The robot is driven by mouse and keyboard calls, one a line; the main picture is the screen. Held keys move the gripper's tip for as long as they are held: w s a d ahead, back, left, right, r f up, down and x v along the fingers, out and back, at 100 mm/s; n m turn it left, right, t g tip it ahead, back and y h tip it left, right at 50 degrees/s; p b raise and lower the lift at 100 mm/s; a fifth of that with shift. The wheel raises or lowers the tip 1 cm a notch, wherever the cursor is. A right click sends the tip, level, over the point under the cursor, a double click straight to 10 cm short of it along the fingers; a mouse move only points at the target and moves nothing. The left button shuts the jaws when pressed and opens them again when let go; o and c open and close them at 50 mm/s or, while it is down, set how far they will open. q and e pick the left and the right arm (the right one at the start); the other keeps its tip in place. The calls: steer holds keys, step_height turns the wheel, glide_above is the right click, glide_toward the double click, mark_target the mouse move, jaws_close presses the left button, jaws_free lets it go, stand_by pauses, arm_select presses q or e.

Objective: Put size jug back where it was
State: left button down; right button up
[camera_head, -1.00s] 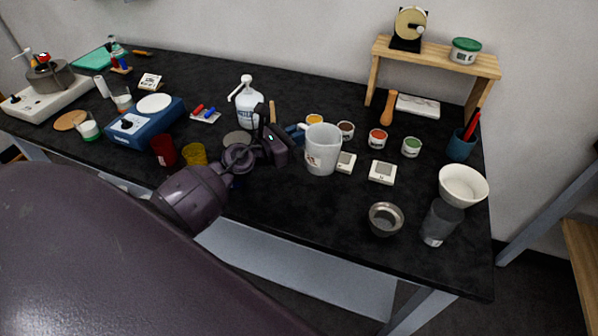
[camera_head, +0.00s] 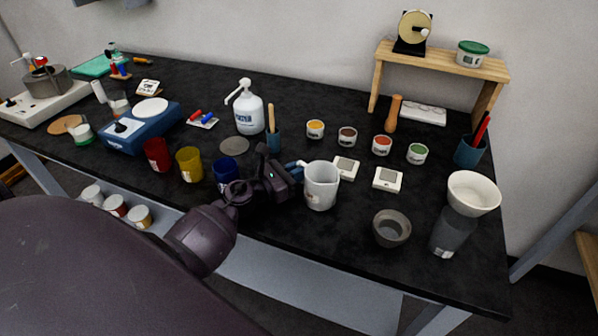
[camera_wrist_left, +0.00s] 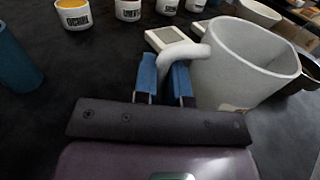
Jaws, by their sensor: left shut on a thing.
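The size jug (camera_head: 321,188) is a light grey-white jug with a side handle, upright near the front edge of the black table, right of my left gripper. In the left wrist view the jug (camera_wrist_left: 245,65) fills the right side, its handle between the blue fingertips. My left gripper (camera_head: 298,167), also in the wrist view (camera_wrist_left: 164,78), is shut on that handle. I cannot tell whether the jug's base touches the table. My right gripper is not in view.
Two small white square devices (camera_head: 387,179) (camera_head: 347,168) lie behind and right of the jug. A grey bowl (camera_head: 391,228) stands to its right. A blue cup (camera_head: 226,172) stands left of my gripper. Several small paint pots (camera_head: 347,137) stand behind. Bare black tabletop (camera_head: 345,235) lies in front.

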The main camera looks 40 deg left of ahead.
arm_select(q)
steer(key=shift+r, duration=0.1)
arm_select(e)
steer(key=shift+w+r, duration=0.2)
arm_select(q)
steer(key=shift+f, duration=0.2)
steer(key=c, duration=1.2)
jaws_free()
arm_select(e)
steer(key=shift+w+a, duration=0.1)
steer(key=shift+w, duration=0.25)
arm_select(q)
steer(key=shift+r, duration=0.1)
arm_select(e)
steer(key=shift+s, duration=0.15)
arm_select(q)
steer(key=shift+r, duration=0.15)
steer(key=b+v, duration=0.1)
steer(key=v, duration=1)
steer(key=shift+b, duration=0.3)
steer(key=shift+s+a, duration=0.2)
steer(key=shift+s, duration=0.25)
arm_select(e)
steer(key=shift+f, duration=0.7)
